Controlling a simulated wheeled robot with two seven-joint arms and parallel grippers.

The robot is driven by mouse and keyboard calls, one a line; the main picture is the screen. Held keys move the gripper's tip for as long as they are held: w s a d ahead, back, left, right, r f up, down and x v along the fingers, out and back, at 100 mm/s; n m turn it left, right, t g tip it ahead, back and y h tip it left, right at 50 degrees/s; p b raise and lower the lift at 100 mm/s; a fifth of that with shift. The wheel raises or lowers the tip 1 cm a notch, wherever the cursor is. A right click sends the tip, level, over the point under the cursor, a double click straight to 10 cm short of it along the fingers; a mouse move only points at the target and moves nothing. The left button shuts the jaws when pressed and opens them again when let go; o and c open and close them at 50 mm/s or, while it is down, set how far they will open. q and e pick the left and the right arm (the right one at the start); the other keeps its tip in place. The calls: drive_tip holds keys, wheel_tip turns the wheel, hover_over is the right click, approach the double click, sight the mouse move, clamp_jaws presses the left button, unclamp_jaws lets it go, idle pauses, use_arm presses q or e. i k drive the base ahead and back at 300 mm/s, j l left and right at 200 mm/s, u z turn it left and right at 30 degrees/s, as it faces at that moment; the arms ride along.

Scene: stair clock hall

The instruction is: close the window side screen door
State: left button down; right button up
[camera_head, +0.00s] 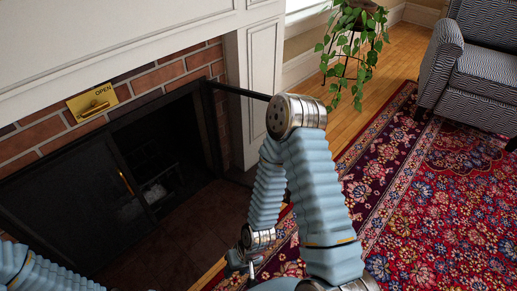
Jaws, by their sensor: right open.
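The window side screen door (240,92) is the right-hand door of the fireplace. It stands swung out from the opening, and its thin black top edge runs right until my right arm hides it. The other screen door (75,200), dark with a brass handle (125,182), covers the left part of the opening. My right gripper (240,268) is low at the bottom centre, open and empty, in front of the hearth and apart from both doors. Only part of my left arm shows at the lower left corner; its gripper is out of view.
The brick surround (150,80) carries a brass OPEN plate (92,102). A white mantel leg (262,60) stands to the right of the opening. A trailing plant (350,45), a patterned armchair (485,65) and a red rug (430,220) are on the right. The dark tiled hearth (190,225) is bare.

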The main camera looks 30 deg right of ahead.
sight(238, 115)
drive_tip(key=l+u, duration=0.15)
drive_tip(key=l, duration=0.35)
drive_tip(key=l+u, duration=0.15)
drive_tip(key=l, duration=0.35)
drive_tip(key=k+l+u, duration=0.15)
drive_tip(key=l, duration=0.35)
drive_tip(key=l+u, duration=0.15)
drive_tip(key=l, duration=0.35)
drive_tip(key=k+l+u, duration=0.15)
drive_tip(key=l, duration=0.35)
drive_tip(key=l+u, duration=0.3)
drive_tip(key=l, duration=0.45)
drive_tip(key=l+u, duration=0.35)
drive_tip(key=l, duration=0.4)
